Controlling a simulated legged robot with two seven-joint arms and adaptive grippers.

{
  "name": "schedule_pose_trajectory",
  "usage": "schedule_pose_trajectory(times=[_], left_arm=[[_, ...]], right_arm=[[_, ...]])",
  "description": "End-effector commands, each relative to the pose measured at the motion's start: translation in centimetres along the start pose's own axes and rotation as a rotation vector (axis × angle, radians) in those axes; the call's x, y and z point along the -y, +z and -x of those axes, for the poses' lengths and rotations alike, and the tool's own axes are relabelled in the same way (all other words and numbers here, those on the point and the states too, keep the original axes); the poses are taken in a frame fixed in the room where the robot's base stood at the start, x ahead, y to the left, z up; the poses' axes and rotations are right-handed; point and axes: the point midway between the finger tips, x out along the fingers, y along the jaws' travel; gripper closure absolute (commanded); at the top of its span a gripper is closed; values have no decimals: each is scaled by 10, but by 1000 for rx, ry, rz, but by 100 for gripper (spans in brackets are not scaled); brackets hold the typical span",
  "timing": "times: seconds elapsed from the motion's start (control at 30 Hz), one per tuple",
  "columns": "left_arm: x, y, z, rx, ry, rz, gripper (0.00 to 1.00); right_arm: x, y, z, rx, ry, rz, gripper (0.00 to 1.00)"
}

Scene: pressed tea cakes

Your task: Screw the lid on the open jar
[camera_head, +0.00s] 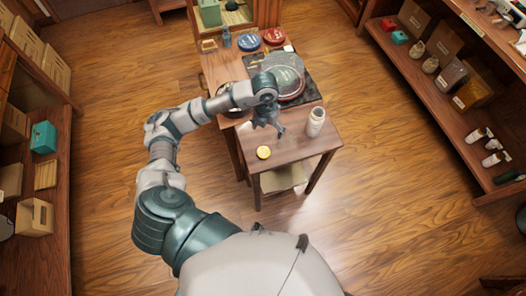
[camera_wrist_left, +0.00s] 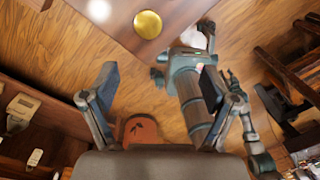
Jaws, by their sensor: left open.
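The white jar (camera_head: 315,124) stands upright near the right edge of the small wooden table (camera_head: 300,147). Its top shows no yellow lid. The round yellow lid (camera_head: 263,152) lies flat near the table's front left edge. It shows as a gold disc (camera_wrist_left: 148,24) at the top of the left wrist view. My left gripper (camera_head: 268,126) is open and empty above the table, to the left of the jar and beyond the lid. Its two fingers (camera_wrist_left: 160,88) stand wide apart in the wrist view with nothing held between them. My right gripper is not clearly seen.
A large round tea cake (camera_head: 286,82) lies on a dark slab behind the gripper. Blue (camera_head: 248,42) and red (camera_head: 274,36) round packages lie farther back. Loaded shelves stand left (camera_head: 66,180) and right (camera_head: 440,98). Bare tabletop lies between lid and jar.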

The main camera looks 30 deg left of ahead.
Motion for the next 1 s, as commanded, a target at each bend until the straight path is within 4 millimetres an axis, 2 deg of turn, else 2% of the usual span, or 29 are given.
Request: schedule_pose_trajectory(times=[0.1, 0.47, 0.57, 1.0], left_arm=[[-13, 2, 5, 3, 58, 24, 14], [-16, 2, 2, 0, 60, 25, 14], [-16, 1, -10, -3, 59, 24, 14], [-20, 1, -100, -2, 58, 24, 14]], right_arm=[[4, -1, 0, -2, -5, -2, 60], [10, -3, 0, -4, -12, -6, 60], [10, -3, 0, -4, -12, -5, 60], [1, -1, 0, -1, -1, 0, 60]])
